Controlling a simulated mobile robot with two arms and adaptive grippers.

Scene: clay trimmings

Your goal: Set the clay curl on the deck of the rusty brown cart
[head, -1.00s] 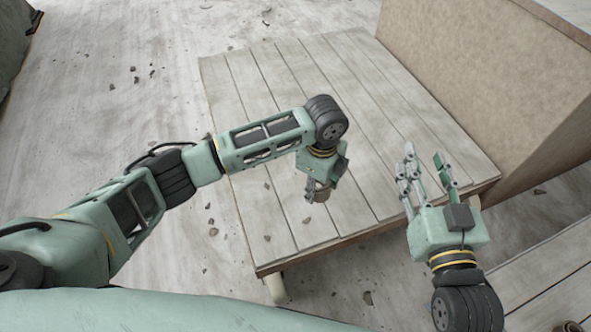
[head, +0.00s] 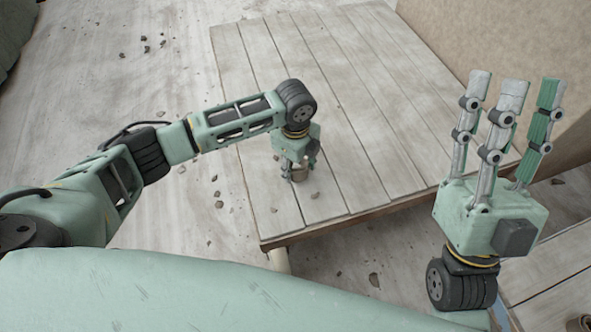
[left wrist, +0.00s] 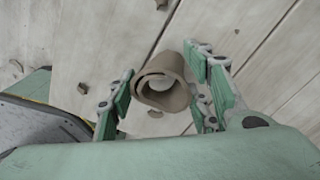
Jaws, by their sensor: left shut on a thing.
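The clay curl (left wrist: 178,97) is a grey-brown rolled strip, seen end-on between the fingers in the left wrist view. In the head view a small part of it (head: 300,174) shows under my left gripper (head: 296,168). My left gripper is shut on it and points down over the front left of a low plank platform. I cannot tell whether the curl touches the planks. My right gripper (head: 508,125) is open and empty, fingers upward, at the right. A plank deck (head: 548,268) shows at the lower right; I cannot tell whether it is the rusty brown cart.
The plank platform (head: 375,130) has a brown front edge and is mostly bare, with crumbs at its front left. A tan panel (head: 450,40) stands behind its right side. Dark crumbs (head: 145,50) lie on the pale floor. A small brown thing (head: 577,325) is cut off at the lower right corner.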

